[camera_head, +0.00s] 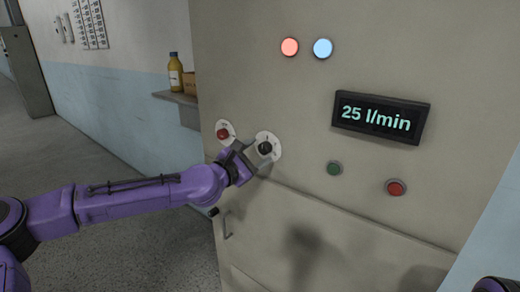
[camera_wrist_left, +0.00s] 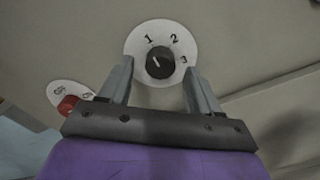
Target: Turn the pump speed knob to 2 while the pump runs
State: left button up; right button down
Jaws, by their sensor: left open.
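The black pump speed knob (camera_head: 265,148) sits on a round white dial on the grey panel. In the left wrist view the knob (camera_wrist_left: 160,63) has the dial (camera_wrist_left: 135,43) marked 1, 2 and 3 around it. Its white pointer line aims to the upper left, nearer the 1 than the 2. My left gripper (camera_head: 254,156) is at the knob, open. In the wrist view its two fingers (camera_wrist_left: 158,70) stand on either side of the knob, with gaps visible on both sides. The display (camera_head: 380,117) reads 25 l/min. My right gripper is out of view.
A red switch (camera_head: 222,134) on a white plate sits just left of the knob. A green button (camera_head: 334,168) and a red button (camera_head: 395,187) are to the right. A red lamp (camera_head: 289,47) and a pale blue lamp (camera_head: 323,48) glow above. A shelf (camera_head: 178,98) holds a bottle (camera_head: 175,72).

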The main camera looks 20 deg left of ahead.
pick_arm(q)
jog(key=shift+x, duration=0.85)
jog(key=c, duration=1)
jog(key=shift+c, duration=0.2)
jog(key=m+b, duration=0.1)
jog(key=m, duration=0.1)
jog(key=shift+m, duration=0.4)
jog(key=m+b, duration=0.1)
jog(key=m, duration=0.1)
jog(key=shift+m+b, duration=0.3)
jog(key=shift+b, duration=0.05)
jog(key=m+b, duration=0.2)
jog(key=m, duration=0.4)
jog(key=shift+m, duration=0.3)
